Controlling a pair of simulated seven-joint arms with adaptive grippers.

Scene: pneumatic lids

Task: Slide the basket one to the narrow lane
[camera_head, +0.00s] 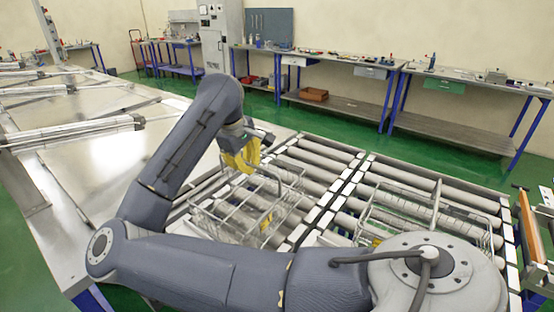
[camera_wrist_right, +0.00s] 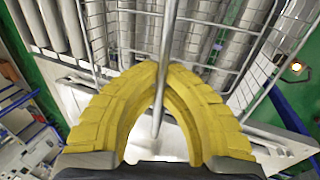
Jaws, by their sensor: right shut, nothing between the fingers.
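A wire basket (camera_head: 262,208) rests on the left roller section in the head view. A second wire basket (camera_head: 425,214) rests on the right roller section, partly hidden by my arm. I cannot tell which is basket one. My right gripper (camera_head: 241,160), with yellow fingers, is at the back left rim of the left basket. In the right wrist view the fingers (camera_wrist_right: 165,72) are shut, their tips meeting beside a metal rod of the basket (camera_wrist_right: 215,68). Whether they touch the rod is unclear. Which lane is the narrow one is unclear. My left gripper is out of view.
A dark divider (camera_head: 350,188) runs between the two roller sections. Free rollers (camera_head: 318,160) show behind the baskets. A flat metal table (camera_head: 95,160) with pneumatic cylinders lies on the left. Workbenches (camera_head: 350,62) stand along the far wall.

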